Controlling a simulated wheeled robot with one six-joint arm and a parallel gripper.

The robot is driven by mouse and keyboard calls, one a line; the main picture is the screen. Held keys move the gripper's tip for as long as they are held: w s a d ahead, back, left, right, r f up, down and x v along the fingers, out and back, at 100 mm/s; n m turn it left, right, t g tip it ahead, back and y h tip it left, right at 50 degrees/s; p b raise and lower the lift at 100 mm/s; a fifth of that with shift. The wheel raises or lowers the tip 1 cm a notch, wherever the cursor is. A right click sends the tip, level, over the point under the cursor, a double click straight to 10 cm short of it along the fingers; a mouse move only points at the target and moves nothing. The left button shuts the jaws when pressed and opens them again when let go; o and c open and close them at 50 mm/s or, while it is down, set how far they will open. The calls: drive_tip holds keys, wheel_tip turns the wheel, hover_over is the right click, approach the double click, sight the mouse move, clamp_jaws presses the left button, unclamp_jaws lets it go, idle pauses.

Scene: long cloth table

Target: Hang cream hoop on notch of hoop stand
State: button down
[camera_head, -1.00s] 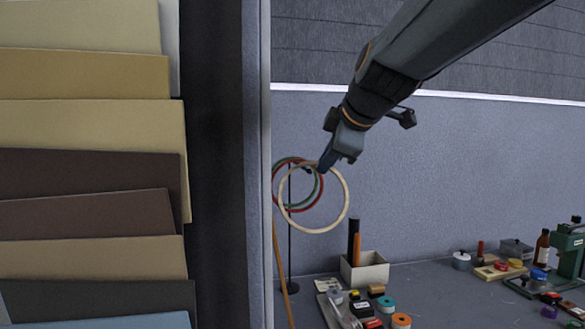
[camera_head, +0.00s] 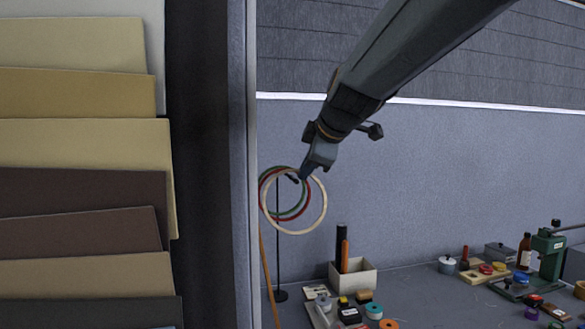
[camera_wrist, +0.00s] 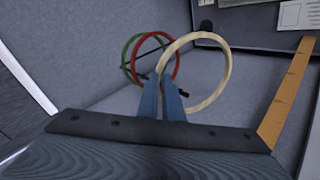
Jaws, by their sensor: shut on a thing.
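The cream hoop (camera_head: 325,207) hangs from my gripper (camera_head: 304,176), which is shut on its upper rim in the head view. In the wrist view the blue fingers (camera_wrist: 167,100) close on the left side of the cream hoop (camera_wrist: 229,70). The hoop stand (camera_head: 279,255) is a thin dark upright on a round base, with a red hoop (camera_head: 262,205) and a green hoop (camera_head: 303,198) on it. The cream hoop overlaps these hoops in the head view. The red hoop (camera_wrist: 178,58) and green hoop (camera_wrist: 124,58) lie left of it in the wrist view. The notches are too small to make out.
A box (camera_head: 353,277) with dark and orange rolls stands right of the stand base. A wooden ruler (camera_head: 267,275) leans at its left. Small jars and spools crowd the table front. A panel with stacked coloured sheets (camera_head: 80,147) fills the left.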

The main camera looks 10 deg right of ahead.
drive_tip(key=shift+w+f, duration=0.25)
drive_tip(key=shift+w, duration=1.05)
drive_tip(key=shift+w+f, duration=0.25)
drive_tip(key=shift+w, duration=1)
drive_tip(key=shift+b, duration=0.4)
drive_tip(key=c, duration=1.8)
unclamp_jaws()
drive_tip(key=shift+c, duration=0.2)
